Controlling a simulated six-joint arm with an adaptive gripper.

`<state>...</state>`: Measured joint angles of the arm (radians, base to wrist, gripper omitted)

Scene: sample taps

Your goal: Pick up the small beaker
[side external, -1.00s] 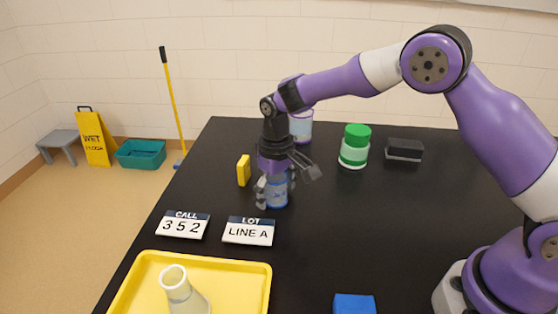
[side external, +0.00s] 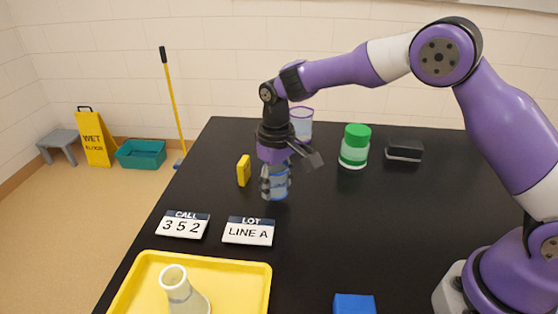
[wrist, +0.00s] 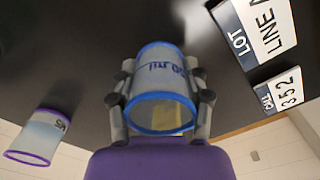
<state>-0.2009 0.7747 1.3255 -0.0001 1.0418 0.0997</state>
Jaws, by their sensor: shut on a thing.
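The small beaker (side external: 276,185) is clear with blue rims and a printed volume mark. My gripper (side external: 274,182) is shut around its sides, with a finger on each side. In the wrist view the beaker (wrist: 160,72) sits between the finger pads of my gripper (wrist: 160,92). In the side view the beaker looks upright and slightly above the black table, though the gap under it is hard to judge. My fingers cover part of its wall.
A larger purple-rimmed beaker (side external: 302,124) stands behind my gripper. A green-capped jar (side external: 355,147) and black box (side external: 404,150) are right, a yellow block (side external: 243,171) left. CALL (side external: 183,225) and LOT (side external: 248,231) signs, a yellow tray (side external: 240,272) with a flask (side external: 185,292), and a blue block (side external: 354,304) are nearer.

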